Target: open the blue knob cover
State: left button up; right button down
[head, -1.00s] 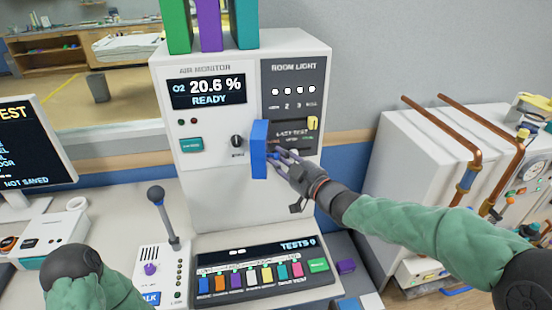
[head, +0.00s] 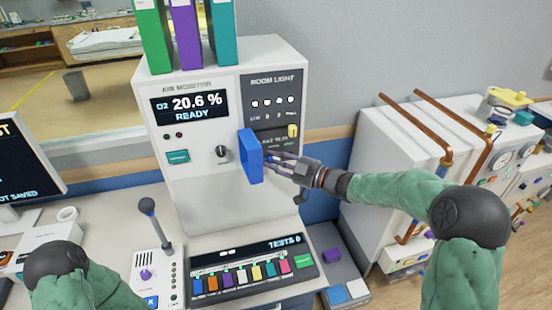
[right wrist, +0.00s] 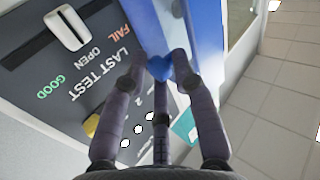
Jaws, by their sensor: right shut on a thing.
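The blue cover (head: 250,157) stands out from the front of the air monitor, at an angle to the panel, right of a black knob (head: 222,154). In the right wrist view the cover is a blue slab (right wrist: 205,35) with a small rounded blue knob (right wrist: 160,68). My right gripper (head: 270,158) reaches in from the right, its fingers shut on the blue knob, which shows between the fingertips in the right wrist view. What lies directly behind the cover is hidden. My left gripper is out of view; only part of my left arm shows at lower left.
The white air monitor (head: 200,200) fills the middle, with colored binders (head: 188,35) on top. A joystick (head: 155,215) and a tests console (head: 250,270) stand below. Copper pipes (head: 445,120) and white cabinets are at the right.

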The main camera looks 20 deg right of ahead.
jog(key=shift+w+r, duration=0.25)
jog(key=shift+r, duration=0.2)
jog(key=c, duration=1.2)
grip_release()
jog(key=shift+o, duration=0.7)
jog(key=shift+w+a, duration=0.15)
jog(key=shift+w, duration=0.05)
jog(key=shift+w+a+f, duration=0.1)
jog(key=shift+a, duration=0.15)
jog(key=shift+d+f, duration=0.15)
jog(key=shift+d, duration=0.15)
jog(key=v, duration=1.2)
jog(key=shift+a, duration=0.1)
